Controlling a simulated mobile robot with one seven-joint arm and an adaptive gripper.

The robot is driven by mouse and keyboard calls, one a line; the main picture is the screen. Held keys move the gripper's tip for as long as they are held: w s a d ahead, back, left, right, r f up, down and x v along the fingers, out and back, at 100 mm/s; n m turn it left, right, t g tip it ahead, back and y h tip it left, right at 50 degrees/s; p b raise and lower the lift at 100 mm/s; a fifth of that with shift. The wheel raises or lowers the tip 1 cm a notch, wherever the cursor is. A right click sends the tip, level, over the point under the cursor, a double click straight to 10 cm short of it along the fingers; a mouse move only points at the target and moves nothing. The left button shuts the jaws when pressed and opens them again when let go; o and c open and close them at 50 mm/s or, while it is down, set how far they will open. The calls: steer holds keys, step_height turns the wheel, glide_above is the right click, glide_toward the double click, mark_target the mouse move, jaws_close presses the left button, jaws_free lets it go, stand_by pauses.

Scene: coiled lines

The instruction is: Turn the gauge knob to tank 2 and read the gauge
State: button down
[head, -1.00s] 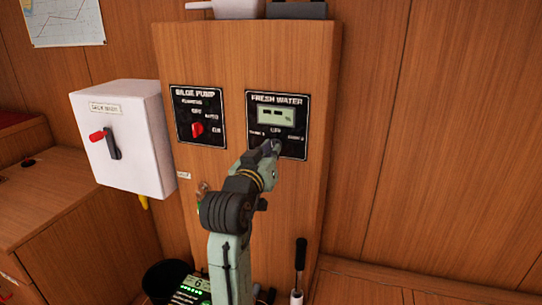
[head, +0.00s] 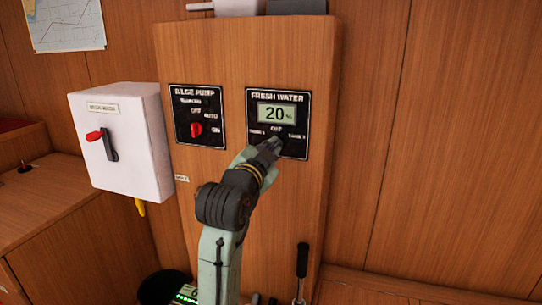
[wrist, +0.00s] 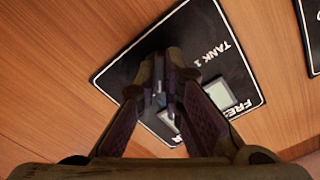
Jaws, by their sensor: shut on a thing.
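The black fresh water panel (head: 297,97) is on the front of the wooden cabinet. Its gauge display (head: 277,114) is lit and reads 20 %. Below it are the labels OFF in the middle, a tank label on the left and another on the right. My gripper (head: 270,148) is at the lower part of this panel, shut on the gauge knob. The fingers hide nearly all of the knob, so I cannot see which label it points to. In the wrist view my fingertips (wrist: 166,82) are close together over the panel (wrist: 215,42), beside the label TANK 1.
The bilge pump panel (head: 183,103) with a red knob (head: 196,130) is just left. A white switch box (head: 135,165) with a red-tipped lever sticks out further left. A black-handled lever (head: 302,262) stands low at the right. The wall at right is clear.

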steer(key=shift+m, duration=0.5)
stand_by(0.3)
steer(key=c, duration=1.7)
jaws_free()
steer(key=v, duration=1.2)
